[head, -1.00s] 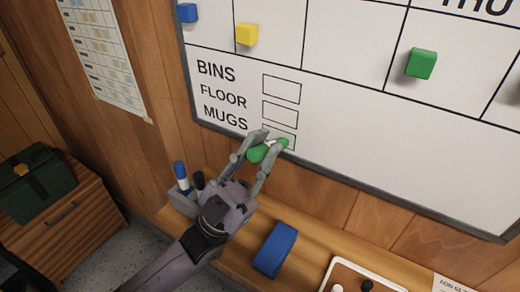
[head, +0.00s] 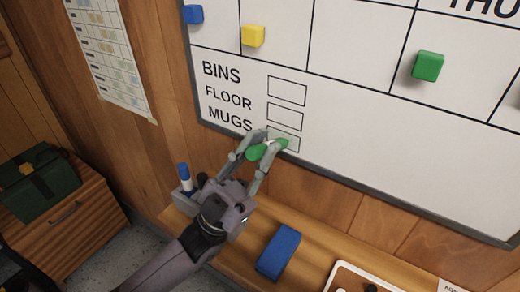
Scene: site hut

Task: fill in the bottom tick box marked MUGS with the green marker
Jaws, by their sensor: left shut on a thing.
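The whiteboard (head: 400,130) carries the words BINS, FLOOR and MUGS with three tick boxes in a column. The bottom tick box (head: 291,134), beside MUGS (head: 229,118), is partly covered by my gripper and the green marker (head: 256,153). My left gripper (head: 270,143) is shut on the marker, which lies across its fingers with its right end over the lower part of that box. I cannot tell whether the tip touches the board or whether any ink is in the box. The BINS and FLOOR boxes look empty. My right gripper is not in view.
Below the board is a wooden ledge (head: 318,252) with a blue eraser (head: 278,252) and a pen holder (head: 186,203) with a blue-capped marker (head: 184,178). Blue, yellow and green magnets (head: 428,66) sit higher on the board. A green case (head: 38,183) stands on a cabinet at left.

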